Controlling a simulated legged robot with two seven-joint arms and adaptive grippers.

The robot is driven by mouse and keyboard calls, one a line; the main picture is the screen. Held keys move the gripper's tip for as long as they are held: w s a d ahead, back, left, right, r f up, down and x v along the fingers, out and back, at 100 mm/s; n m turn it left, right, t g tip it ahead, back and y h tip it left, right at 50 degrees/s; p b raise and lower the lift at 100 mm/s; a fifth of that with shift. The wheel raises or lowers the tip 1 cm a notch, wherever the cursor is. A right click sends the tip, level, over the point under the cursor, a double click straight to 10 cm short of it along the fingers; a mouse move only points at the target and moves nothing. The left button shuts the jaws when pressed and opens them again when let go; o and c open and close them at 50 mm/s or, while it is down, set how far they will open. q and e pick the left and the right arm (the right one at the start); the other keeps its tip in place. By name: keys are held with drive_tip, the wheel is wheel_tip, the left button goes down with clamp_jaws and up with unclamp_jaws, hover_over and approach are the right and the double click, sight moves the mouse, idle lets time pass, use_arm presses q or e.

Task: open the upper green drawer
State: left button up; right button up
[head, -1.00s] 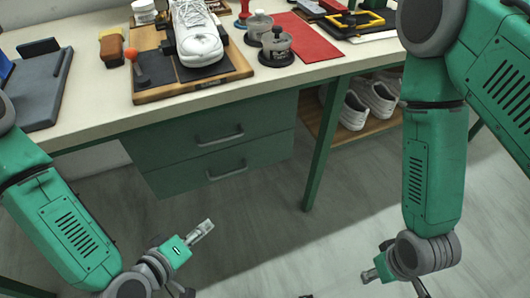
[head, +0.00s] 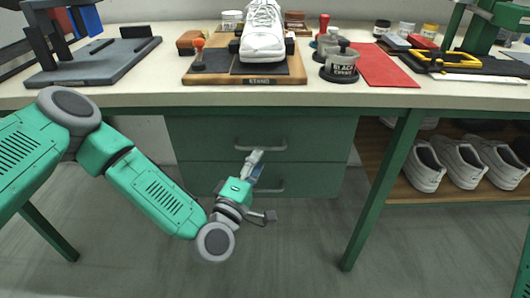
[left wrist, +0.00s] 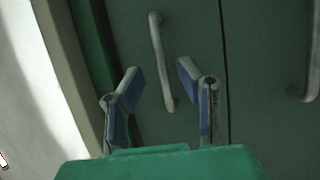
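The upper green drawer (head: 205,132) is shut under the tabletop, with a grey bar handle (head: 260,147) on its front. The left wrist view shows this handle (left wrist: 160,60) just beyond the fingers, roughly in line with the gap between them. My left gripper (head: 255,162) is in front of the drawers, its tips just below the upper handle in the head view. In the left wrist view the gripper (left wrist: 159,82) is open, with blue-padded fingers apart and nothing between them. Contact with the handle cannot be made out. My right gripper is out of view.
The lower drawer (head: 310,180) is shut; its handle (head: 268,190) is partly behind my gripper. A green table leg (head: 385,190) and a shelf of white shoes (head: 460,165) are to the right. The tabletop (head: 150,96) overhangs the drawers. The floor in front is clear.

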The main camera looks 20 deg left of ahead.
sight(262, 149)
use_arm(q)
drive_tip(key=w, duration=0.3)
drive_tip(key=w+a+b, duration=0.1)
drive_tip(key=shift+w+r, duration=0.25)
drive_tip(key=shift+w, duration=0.15)
drive_tip(key=shift+d, duration=0.4)
drive_tip(key=shift+d+r, duration=0.1)
drive_tip(key=shift+d, duration=0.1)
clamp_jaws()
drive_tip(key=shift+a, duration=0.2)
